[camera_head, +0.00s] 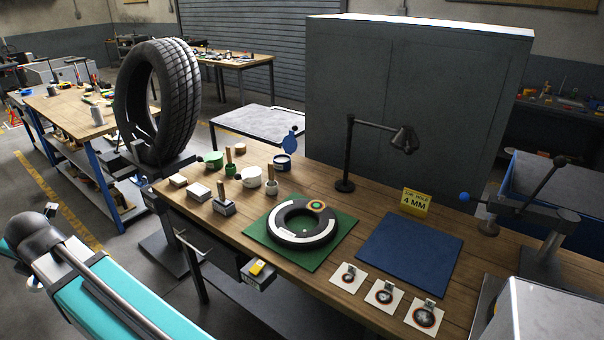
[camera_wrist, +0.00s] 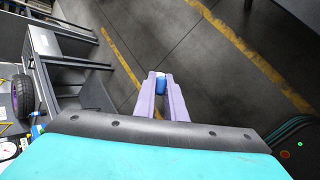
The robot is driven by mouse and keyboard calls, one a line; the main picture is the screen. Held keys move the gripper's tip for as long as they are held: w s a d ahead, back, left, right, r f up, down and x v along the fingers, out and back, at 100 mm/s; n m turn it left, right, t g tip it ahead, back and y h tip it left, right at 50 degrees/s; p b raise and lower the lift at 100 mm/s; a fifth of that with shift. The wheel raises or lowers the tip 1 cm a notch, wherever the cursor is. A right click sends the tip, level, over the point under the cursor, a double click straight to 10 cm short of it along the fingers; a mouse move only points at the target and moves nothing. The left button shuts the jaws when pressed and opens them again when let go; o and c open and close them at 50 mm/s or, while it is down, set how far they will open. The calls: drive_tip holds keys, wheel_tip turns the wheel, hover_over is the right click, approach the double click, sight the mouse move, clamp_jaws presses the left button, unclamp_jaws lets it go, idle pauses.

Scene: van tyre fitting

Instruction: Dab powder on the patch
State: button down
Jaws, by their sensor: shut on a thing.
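In the wrist view the two pale purple fingers of my gripper (camera_wrist: 161,80) are shut on a small blue thing with a pale top (camera_wrist: 161,84). It is held above the grey floor, away from the bench; I cannot tell what it is. In the head view my gripper is out of sight. A black tyre ring (camera_head: 282,235) with pale panels lies on a green mat (camera_head: 262,255). A round patch with an orange rim and green middle (camera_head: 316,205) sits on its far right side. I cannot tell which container holds powder.
The wooden bench (camera_head: 335,205) carries a white pot (camera_head: 251,181), a blue-lidded tin (camera_head: 283,161), a lamp (camera_head: 346,155), a yellow 4 MM sign (camera_head: 416,202), a blue mat (camera_head: 410,250) and three patch cards (camera_head: 385,291). A large tyre (camera_head: 180,95) stands behind left.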

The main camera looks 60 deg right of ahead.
drive_tip(key=s+d+m+g+h+p, duration=0.1)
drive_tip(key=s+d+m+h+p, duration=0.2)
drive_tip(key=d, duration=1)
drive_tip(key=s+d+m+g+h+p, duration=0.1)
drive_tip(key=s+d+m, duration=0.25)
drive_tip(key=d, duration=1.05)
drive_tip(key=s+d+m+g+h+p, duration=0.1)
drive_tip(key=s+d+m+h, duration=0.2)
drive_tip(key=d, duration=1)
drive_tip(key=s+d+r+m+g+p, duration=0.1)
drive_tip(key=s+d+m+g+p, duration=0.4)
drive_tip(key=s+d, duration=2.3)
drive_tip(key=s+m+g, duration=0.1)
drive_tip(key=m+g, duration=0.1)
drive_tip(key=m, duration=0.4)
drive_tip(key=shift+s+m, duration=0.3)
drive_tip(key=shift+m, duration=0.05)
